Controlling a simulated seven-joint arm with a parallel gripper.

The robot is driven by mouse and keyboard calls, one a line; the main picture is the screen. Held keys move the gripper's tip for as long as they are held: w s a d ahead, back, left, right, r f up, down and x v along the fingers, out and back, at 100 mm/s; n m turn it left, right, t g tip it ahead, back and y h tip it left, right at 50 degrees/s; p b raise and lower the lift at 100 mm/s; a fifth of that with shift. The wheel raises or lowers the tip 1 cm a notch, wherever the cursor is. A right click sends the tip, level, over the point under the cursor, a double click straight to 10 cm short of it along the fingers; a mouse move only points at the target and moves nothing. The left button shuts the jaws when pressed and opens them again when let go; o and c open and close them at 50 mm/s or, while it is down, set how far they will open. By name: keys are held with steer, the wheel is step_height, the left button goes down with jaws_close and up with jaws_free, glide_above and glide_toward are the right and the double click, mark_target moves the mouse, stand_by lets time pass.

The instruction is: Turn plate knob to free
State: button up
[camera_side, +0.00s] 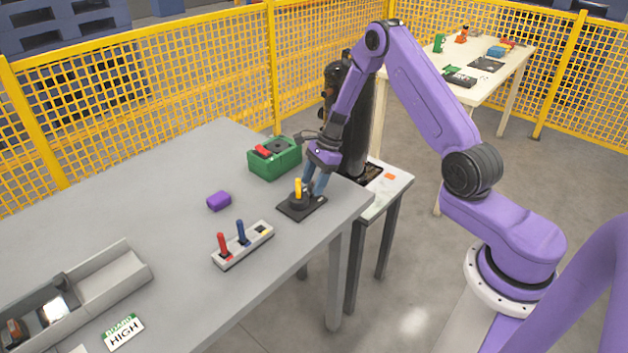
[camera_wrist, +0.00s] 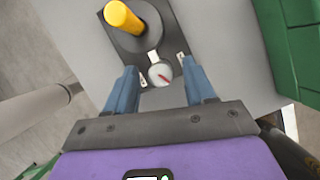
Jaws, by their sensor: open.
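A dark square plate (camera_side: 288,211) lies on the grey table near its right edge. It carries a black round base with an upright yellow handle (camera_side: 298,188). In the wrist view the plate (camera_wrist: 122,42) shows with the yellow handle (camera_wrist: 122,16) at the top. A small round pale knob (camera_wrist: 160,74) with a red pointer line sits at the plate's near edge, beside a small white tag (camera_wrist: 154,56). My gripper (camera_side: 315,192) is open and points down at the plate. In the wrist view its blue fingers (camera_wrist: 160,70) stand apart on either side of the knob; contact cannot be told.
A green box (camera_side: 275,160) stands just behind the plate. A switch block (camera_side: 243,247) with red and blue levers and a purple block (camera_side: 218,201) lie left. A grey tray (camera_side: 105,285) and a HIGH sign (camera_side: 123,332) are at front left. A black cylinder stands behind my gripper.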

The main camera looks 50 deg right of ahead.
jaws_close()
steer(key=shift+n, duration=0.3)
steer(key=n+g, duration=0.1)
steer(key=n, duration=0.1)
steer(key=n+g, duration=0.1)
steer(key=n, duration=0.1)
steer(key=shift+w+d+n, duration=0.1)
steer(key=shift+w+n, duration=0.1)
steer(key=shift+n, duration=0.1)
steer(key=n+g, duration=0.1)
steer(key=n, duration=0.1)
steer(key=n+g, duration=0.1)
steer(key=n, duration=0.2)
steer(key=shift+w+n+h, duration=0.1)
steer(key=shift+n+h, duration=0.2)
steer(key=shift+h, duration=0.1)
steer(key=shift+r, duration=0.1)
jaws_free()
